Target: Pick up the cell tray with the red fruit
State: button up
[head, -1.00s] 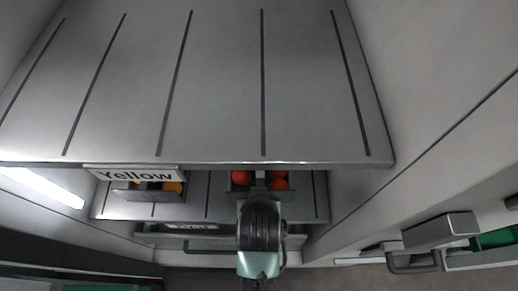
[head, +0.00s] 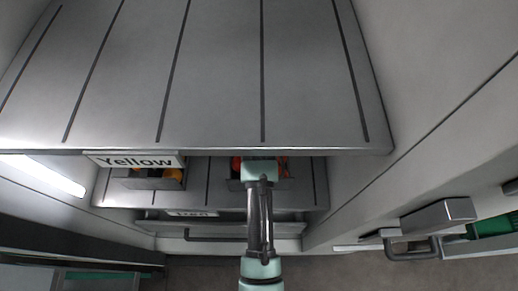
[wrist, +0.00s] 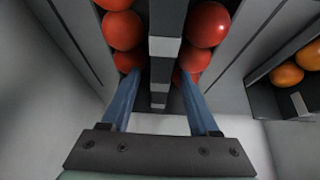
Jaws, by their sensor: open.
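The cell tray with red fruit (wrist: 163,73) is a dark grey tray with a raised middle divider and round red fruit in cells on both sides. In the head view the tray (head: 237,185) stands on the lower shelf, mostly hidden behind my arm. My gripper (wrist: 157,82) is open in the wrist view. Its two blue fingers reach toward the near end of the tray, one on each side of the middle divider. I cannot tell whether they touch it. In the head view the fingers are hidden.
A second tray with orange-yellow fruit (head: 160,182) stands to the left on the lower shelf and shows at the right in the wrist view (wrist: 268,98). A sign reading "Yellow" (head: 135,161) hangs on the edge of the upper shelf (head: 215,80), which overhangs the lower shelf (head: 308,190).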

jog(key=shift+w+f, duration=0.1)
jog(key=shift+f, duration=0.4)
grip_shut()
dwell(1.0)
jog(key=shift+r, duration=0.1)
